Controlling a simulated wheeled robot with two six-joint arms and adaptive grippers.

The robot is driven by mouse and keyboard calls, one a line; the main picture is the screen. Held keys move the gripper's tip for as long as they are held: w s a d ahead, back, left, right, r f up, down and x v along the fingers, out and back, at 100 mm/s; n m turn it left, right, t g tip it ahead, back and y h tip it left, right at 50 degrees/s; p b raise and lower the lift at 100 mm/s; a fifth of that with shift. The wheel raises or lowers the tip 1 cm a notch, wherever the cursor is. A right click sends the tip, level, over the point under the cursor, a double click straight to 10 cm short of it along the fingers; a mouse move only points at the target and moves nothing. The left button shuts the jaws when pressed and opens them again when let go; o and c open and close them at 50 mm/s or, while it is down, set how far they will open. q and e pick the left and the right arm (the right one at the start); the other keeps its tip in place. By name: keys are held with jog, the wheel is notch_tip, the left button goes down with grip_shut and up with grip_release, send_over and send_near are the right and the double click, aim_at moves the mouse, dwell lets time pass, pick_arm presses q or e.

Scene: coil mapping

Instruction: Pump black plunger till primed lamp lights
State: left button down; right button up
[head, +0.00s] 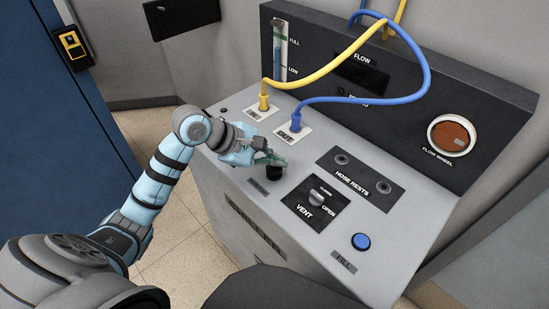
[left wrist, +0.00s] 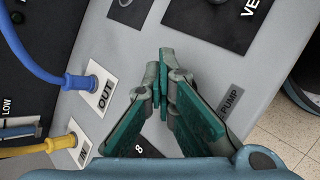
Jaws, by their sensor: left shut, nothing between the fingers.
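The black plunger (head: 275,173) stands on the grey console top (head: 225,170), just behind a small dark label. My left gripper (head: 272,160) is shut and empty, with its green fingertips right at or over the plunger top; I cannot tell whether they touch. In the left wrist view the shut fingers (left wrist: 162,85) hide the plunger, and the PUMP label (left wrist: 230,104) lies to their right. The FLOW display (head: 362,76) on the back panel is dark. Small lettering below it is partly behind the blue hose, and I see no lit lamp. My right gripper is out of view.
A yellow hose (head: 318,78) is plugged in at IN and a blue hose (head: 385,98) at OUT, both close behind my gripper. The VENT knob (head: 317,198), HOSE RESTS plate (head: 360,179) and blue FILL button (head: 361,241) lie to the right. A level gauge (head: 278,55) stands behind.

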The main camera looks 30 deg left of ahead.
aim_at(275, 168)
pick_arm(q)
jog(key=shift+r+p, duration=1.15)
jog(key=shift+r, duration=0.8)
notch_tip(275, 168, up, 5)
jog(key=p, duration=0.3)
jog(key=shift+d, duration=0.1)
